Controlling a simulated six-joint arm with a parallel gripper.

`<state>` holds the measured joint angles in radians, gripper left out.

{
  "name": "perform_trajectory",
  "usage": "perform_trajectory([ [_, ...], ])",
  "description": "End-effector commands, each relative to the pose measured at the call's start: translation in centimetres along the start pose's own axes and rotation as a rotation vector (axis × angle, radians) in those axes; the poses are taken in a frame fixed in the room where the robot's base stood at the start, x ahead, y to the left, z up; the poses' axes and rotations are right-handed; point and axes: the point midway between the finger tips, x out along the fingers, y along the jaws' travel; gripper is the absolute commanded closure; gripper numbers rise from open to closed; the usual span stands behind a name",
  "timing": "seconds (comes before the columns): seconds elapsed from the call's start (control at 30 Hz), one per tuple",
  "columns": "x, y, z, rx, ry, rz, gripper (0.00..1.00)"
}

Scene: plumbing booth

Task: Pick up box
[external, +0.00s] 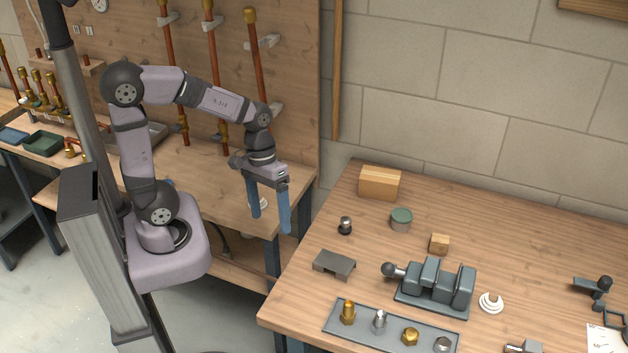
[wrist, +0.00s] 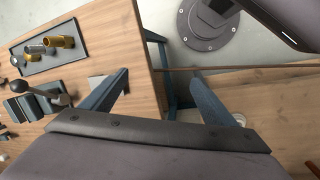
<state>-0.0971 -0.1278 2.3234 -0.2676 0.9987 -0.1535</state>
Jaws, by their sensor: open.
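A light-brown box (external: 380,182) with a paler band sits near the back left of the right-hand workbench, close to the wall. A smaller wooden cube (external: 439,243) sits farther forward on the same bench; I cannot tell whether it counts as a box too. My gripper (external: 271,223) points down with its two blue fingers apart and nothing between them. It is to the left of the box, over the gap beside the bench. In the wrist view the open fingers (wrist: 162,73) straddle the bench's edge, and neither the box nor the cube can be made out there.
The right-hand bench (external: 300,290) holds a vise (external: 436,286), a green-lidded tin (external: 401,219), a grey block (external: 334,264) and a tray (external: 340,329) of fittings. The tray also shows in the wrist view (wrist: 82,40). Copper pipes (external: 257,62) stand upright on the panel behind my arm.

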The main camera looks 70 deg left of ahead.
Motion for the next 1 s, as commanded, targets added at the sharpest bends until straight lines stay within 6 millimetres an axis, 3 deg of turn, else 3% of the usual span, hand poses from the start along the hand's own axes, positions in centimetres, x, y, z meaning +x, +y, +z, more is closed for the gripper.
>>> perform_trajectory([
  [0.03, 1.1, 0.5, -0.9, -0.079, -0.014, 0.043, 0.2],
  [0.17, 2.3, 2.9, -3.9, -0.327, -0.065, 0.193, 0.2],
  [0.23, 2.8, 4.4, -6.5, -0.492, -0.104, 0.302, 0.2],
  [0.33, 3.0, 6.2, -11.3, -0.749, -0.179, 0.488, 0.2],
  [0.47, 2.0, 7.1, -18.4, -1.048, -0.296, 0.751, 0.2],
  [0.6, -0.1, 5.8, -25.6, -1.284, -0.433, 1.022, 0.2],
  [0.7, -1.8, 4.0, -29.6, -1.391, -0.522, 1.186, 0.2],
  [0.93, -4.8, -1.2, -35.8, -1.517, -0.695, 1.486, 0.2],
  [1.0, -2.9, -1.5, -36.0, -1.527, -0.71, 1.485, 0.2],
])
